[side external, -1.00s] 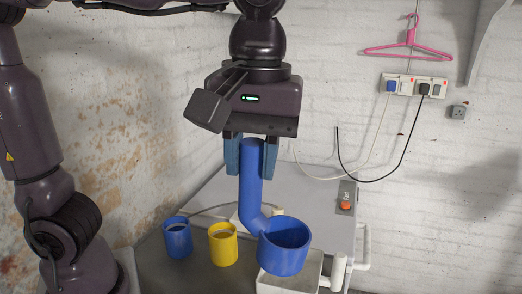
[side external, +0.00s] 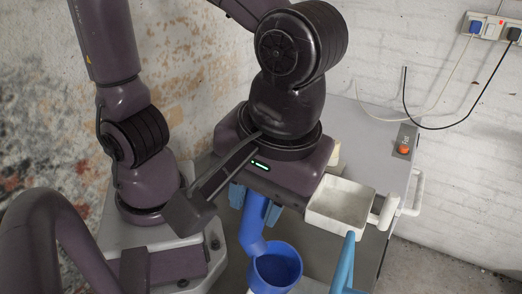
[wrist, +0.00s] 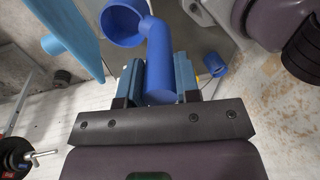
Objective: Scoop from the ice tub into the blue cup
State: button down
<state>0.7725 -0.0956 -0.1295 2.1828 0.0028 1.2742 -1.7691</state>
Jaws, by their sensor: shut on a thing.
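My gripper (side external: 256,203) is shut on the upright handle of a blue scoop (side external: 252,230). The scoop's round bowl (side external: 276,270) hangs below and in front of the gripper, and no ice is discernible in it. In the wrist view the handle stands between the fingers (wrist: 158,78), with the bowl (wrist: 124,20) at the top. The ice tub (side external: 340,205), white and shallow, is right of my gripper; its contents are hard to tell. The blue cup (wrist: 215,64) shows in the wrist view, right of the fingers. It is hidden in the side view.
A light-blue bar (side external: 344,265) rises at the front, right of the scoop bowl. White pipes (side external: 402,200) and a red button (side external: 403,149) are right of the tub. A brick wall is behind.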

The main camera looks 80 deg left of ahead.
aim_at(261, 267)
jog(key=shift+w+d+f+x, duration=0.1)
jog(key=shift+w+d+x, duration=0.25)
jog(key=shift+x, duration=1.85)
jog(key=shift+w+d+f+x, duration=0.2)
jog(key=shift+d+x, duration=0.3)
jog(key=shift+x, duration=1.75)
jog(key=shift+w+d+f+x, duration=0.1)
jog(key=shift+w+d+x, duration=0.25)
jog(key=shift+x, duration=1.85)
jog(key=shift+s, duration=0.1)
jog(key=shift+r+t+h, duration=0.35)
jog(key=shift+r+h, duration=0.1)
jog(key=shift+r, duration=1.75)
jog(key=shift+r+t+h, duration=0.4)
jog(key=shift+r+h, duration=0.1)
jog(key=shift+r, duration=1.7)
jog(key=shift+r+t+h, duration=0.35)
jog(key=shift+r+h, duration=0.1)
jog(key=shift+r, duration=1.85)
